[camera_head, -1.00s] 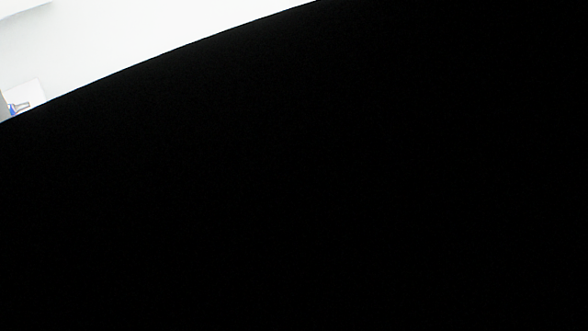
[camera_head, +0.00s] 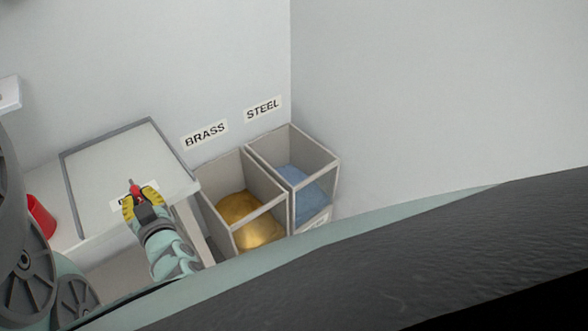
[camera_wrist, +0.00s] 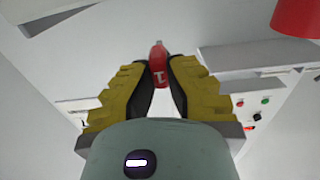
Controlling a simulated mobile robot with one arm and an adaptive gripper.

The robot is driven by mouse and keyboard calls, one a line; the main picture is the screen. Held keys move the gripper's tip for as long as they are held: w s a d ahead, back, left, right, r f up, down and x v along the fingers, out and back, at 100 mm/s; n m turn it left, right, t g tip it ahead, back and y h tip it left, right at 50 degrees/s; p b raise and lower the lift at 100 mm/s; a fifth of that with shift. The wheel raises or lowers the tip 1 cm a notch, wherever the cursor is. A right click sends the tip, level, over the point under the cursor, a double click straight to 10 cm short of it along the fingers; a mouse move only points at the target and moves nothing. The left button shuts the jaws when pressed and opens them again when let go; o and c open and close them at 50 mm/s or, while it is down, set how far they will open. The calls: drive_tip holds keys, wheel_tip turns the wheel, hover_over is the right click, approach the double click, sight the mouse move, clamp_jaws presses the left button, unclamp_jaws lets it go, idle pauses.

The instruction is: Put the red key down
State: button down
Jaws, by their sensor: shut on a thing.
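My gripper (camera_head: 140,202) has yellow fingers and is shut on the red key (camera_head: 134,186). In the head view it is over the front part of a grey-framed white tabletop area, in front of a partly hidden white label (camera_head: 122,199). In the wrist view the red key (camera_wrist: 158,66) sits between the two yellow fingers, with a white mark on its red head and a short tip beyond. I cannot tell whether the key touches the surface.
A red container (camera_head: 41,216) stands left of the framed area. Right of the table are two open bins, labelled BRASS (camera_head: 205,135) and STEEL (camera_head: 263,109), with yellow and blue contents. In the wrist view a panel with coloured buttons (camera_wrist: 252,115) shows at right.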

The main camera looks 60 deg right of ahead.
drive_tip(key=x, duration=0.2)
drive_tip(key=b+x, duration=0.1)
drive_tip(key=x, duration=0.2)
drive_tip(key=a+f+b+x, duration=0.1)
drive_tip(key=x, duration=0.1)
drive_tip(key=shift+w+d, duration=0.2)
drive_tip(key=shift+w, duration=0.35)
drive_tip(key=shift+d+f+b, duration=0.1)
drive_tip(key=shift+f+b, duration=1.65)
drive_tip(key=shift+f, duration=0.1)
drive_tip(key=c, duration=1.1)
unclamp_jaws()
drive_tip(key=shift+c, duration=0.2)
drive_tip(key=shift+r, duration=0.15)
